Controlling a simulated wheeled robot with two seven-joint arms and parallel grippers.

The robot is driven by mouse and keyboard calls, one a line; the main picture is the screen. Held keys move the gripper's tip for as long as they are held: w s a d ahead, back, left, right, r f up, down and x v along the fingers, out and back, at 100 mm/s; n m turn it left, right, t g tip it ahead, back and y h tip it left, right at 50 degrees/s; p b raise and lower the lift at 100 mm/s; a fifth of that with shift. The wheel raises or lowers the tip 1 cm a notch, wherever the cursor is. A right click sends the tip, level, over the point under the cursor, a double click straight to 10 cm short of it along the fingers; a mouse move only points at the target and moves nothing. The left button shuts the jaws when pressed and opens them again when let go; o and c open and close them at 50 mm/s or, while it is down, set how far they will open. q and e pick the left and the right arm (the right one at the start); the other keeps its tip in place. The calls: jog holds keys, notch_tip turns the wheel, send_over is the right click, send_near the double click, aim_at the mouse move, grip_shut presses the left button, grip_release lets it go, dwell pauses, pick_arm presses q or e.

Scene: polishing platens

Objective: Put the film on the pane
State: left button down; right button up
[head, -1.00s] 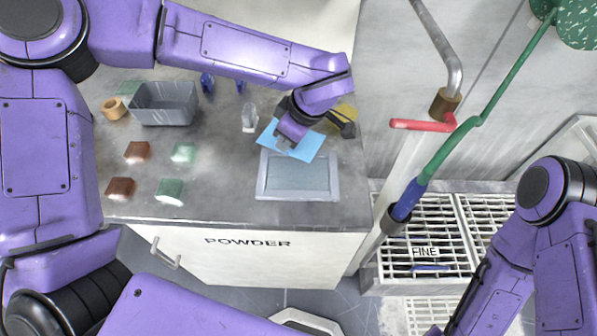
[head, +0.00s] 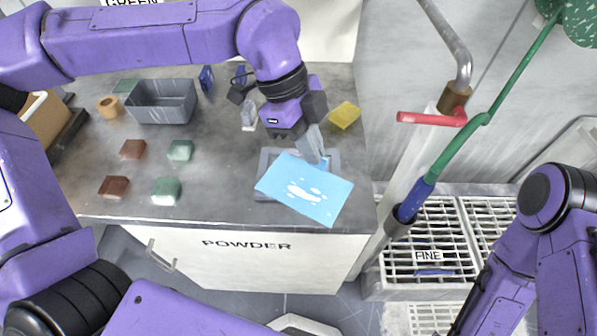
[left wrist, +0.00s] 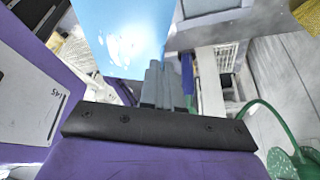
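The light blue film (head: 305,190) is held tilted in front of and partly over the grey-framed pane (head: 266,160) on the bench. My left gripper (head: 322,157) is shut on the film's back edge, above the pane's back right. In the left wrist view the fingers (left wrist: 163,84) are close together, with the film (left wrist: 125,28) extending away from their tips and the pane's frame (left wrist: 212,30) beside it. My right arm shows at the right, its gripper out of frame.
A yellow sponge (head: 344,115) lies behind the pane. A grey bin (head: 162,108), a tape roll (head: 109,106), and red and green blocks (head: 166,190) are at left. A pipe with a red handle (head: 430,118) and white grates stand right of the bench.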

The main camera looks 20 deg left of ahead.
pick_arm(q)
jog(key=n, duration=0.1)
jog(key=s+d+n+t, duration=0.1)
jog(key=n, duration=0.1)
jog(key=r+n+t, duration=0.1)
jog(key=n, duration=0.1)
jog(key=shift+s+d, duration=0.15)
jog(key=shift+s, duration=0.1)
jog(key=shift+w+n, duration=0.1)
jog(key=shift+n, duration=0.2)
jog(key=w+a+f+p, duration=0.3)
jog(key=w+a+p, duration=0.15)
jog(key=w, duration=0.25)
send_over(303, 157)
jog(key=s+a, duration=0.1)
jog(key=a, duration=0.1)
jog(key=f, duration=0.6)
jog(key=shift+d, duration=0.2)
jog(key=f, duration=0.2)
jog(key=f+p, duration=0.1)
jog(key=f, duration=0.1)
jog(key=shift+w+a, duration=0.2)
jog(key=shift+w, duration=0.05)
jog(key=c, duration=1.4)
grip_release()
jog(key=shift+o, duration=0.2)
jog(key=shift+r, duration=0.15)
jog(key=b+v, duration=0.1)
jog(key=v, duration=1.1)
